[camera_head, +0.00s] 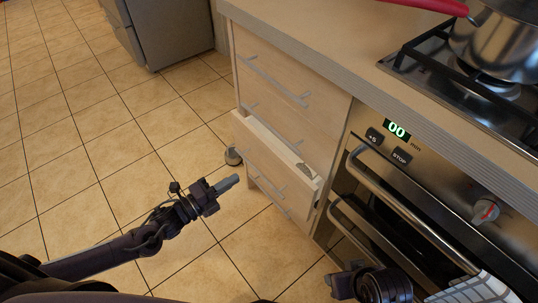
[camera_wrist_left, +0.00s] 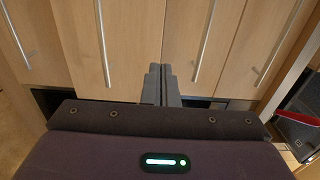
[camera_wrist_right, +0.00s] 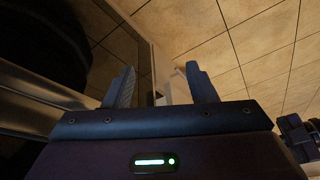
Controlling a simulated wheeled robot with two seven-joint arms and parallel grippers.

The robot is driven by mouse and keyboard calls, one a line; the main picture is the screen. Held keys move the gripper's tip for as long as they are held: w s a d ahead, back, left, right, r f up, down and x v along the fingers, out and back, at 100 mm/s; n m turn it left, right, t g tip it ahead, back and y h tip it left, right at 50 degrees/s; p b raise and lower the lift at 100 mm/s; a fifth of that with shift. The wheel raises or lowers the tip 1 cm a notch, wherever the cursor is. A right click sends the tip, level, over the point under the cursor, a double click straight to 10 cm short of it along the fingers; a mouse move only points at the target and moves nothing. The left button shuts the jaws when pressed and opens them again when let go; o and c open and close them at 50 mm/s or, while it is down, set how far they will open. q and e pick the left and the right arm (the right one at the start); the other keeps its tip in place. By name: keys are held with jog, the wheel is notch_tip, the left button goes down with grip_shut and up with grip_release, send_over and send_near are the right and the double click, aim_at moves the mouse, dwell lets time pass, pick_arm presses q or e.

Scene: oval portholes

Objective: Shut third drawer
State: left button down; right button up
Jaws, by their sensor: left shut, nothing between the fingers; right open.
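A light wood drawer unit stands in the middle of the head view. Its third drawer (camera_head: 262,150) is pulled partway out; its open top shows, with a small grey item (camera_head: 308,170) inside near one end. The upper drawer (camera_head: 285,65) is shut. My left gripper (camera_head: 232,182) is shut and empty, in front of the lower drawer fronts, apparently not touching them. In the left wrist view its closed fingers (camera_wrist_left: 161,72) point at wood fronts with long bar handles (camera_wrist_left: 103,40); which front is which is unclear. My right gripper (camera_wrist_right: 162,88) is open and empty, near the oven.
An oven (camera_head: 400,185) with bar handles and a checked towel (camera_head: 475,290) adjoins the drawers on the right. Above it, a steel pot (camera_head: 495,45) sits on the hob.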

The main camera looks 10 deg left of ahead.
aim_at(274, 153)
pick_arm(q)
jog(key=b+x, duration=0.2)
jog(key=x, duration=0.9)
jog(key=shift+w+d, duration=0.5)
jog(key=shift+w, duration=0.1)
pick_arm(e)
jog(key=shift+w+a+f+n+t+y, duration=0.1)
jog(key=shift+w+a+t+y, duration=0.15)
jog(key=shift+a, duration=0.25)
jog(key=shift+w+a+f+n+t+y, duration=0.15)
jog(key=shift+a+t, duration=0.15)
jog(key=shift+a, duration=0.15)
jog(key=shift+w+a+r+n+t+y, duration=0.15)
jog(key=shift+a+t+y, duration=0.1)
jog(key=shift+a, duration=0.25)
pick_arm(q)
jog(key=shift+w+d, duration=0.1)
jog(key=shift+b+x, duration=0.55)
jog(key=shift+x, duration=0.6)
pick_arm(e)
jog(key=shift+w+a+r+t+y, duration=0.25)
jog(key=shift+w+a+t, duration=0.3)
jog(key=shift+w+t, duration=0.05)
